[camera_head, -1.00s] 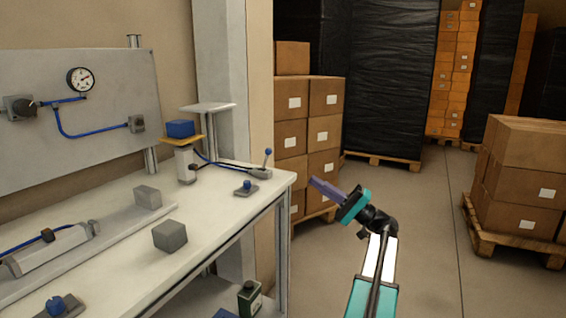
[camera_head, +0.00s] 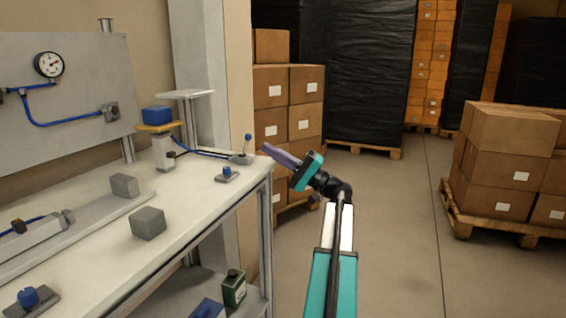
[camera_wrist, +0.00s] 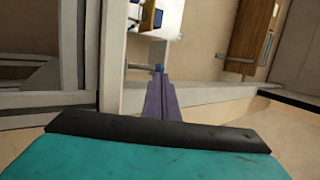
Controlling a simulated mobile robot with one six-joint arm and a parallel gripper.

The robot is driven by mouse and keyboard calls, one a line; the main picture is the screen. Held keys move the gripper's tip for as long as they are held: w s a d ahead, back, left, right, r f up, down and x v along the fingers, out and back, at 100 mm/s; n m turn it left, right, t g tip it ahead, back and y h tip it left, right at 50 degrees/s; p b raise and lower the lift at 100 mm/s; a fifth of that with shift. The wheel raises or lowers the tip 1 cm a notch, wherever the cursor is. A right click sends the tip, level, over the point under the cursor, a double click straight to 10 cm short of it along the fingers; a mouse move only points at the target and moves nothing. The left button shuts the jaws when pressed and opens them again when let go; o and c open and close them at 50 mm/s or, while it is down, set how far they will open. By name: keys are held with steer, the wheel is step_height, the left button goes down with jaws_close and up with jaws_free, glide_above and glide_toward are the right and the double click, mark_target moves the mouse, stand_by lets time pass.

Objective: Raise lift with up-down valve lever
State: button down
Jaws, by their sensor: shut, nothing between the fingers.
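The valve lever (camera_head: 248,139) has a blue ball knob and stands upright on a grey base at the bench's far right corner. A blue hose runs from it to the lift (camera_head: 162,150), a pale cylinder carrying a yellow plate with a blue block (camera_head: 157,115) on top. My gripper (camera_head: 267,149) has purple fingers, shut and empty, pointing left just right of the lever in the head view. In the wrist view the fingertips (camera_wrist: 161,84) lie just below the lever's blue knob (camera_wrist: 159,68); I cannot tell whether they touch.
The white bench (camera_head: 185,195) bears grey blocks (camera_head: 148,223) and another blue knob (camera_head: 227,172) near the lever. A pale raised shelf (camera_head: 190,94) stands behind the lift. Stacked cartons (camera_head: 289,115) stand behind my gripper.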

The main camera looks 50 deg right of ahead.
mark_target(246, 144)
steer(key=shift+b+x, duration=0.3)
steer(key=shift+x, duration=1.5)
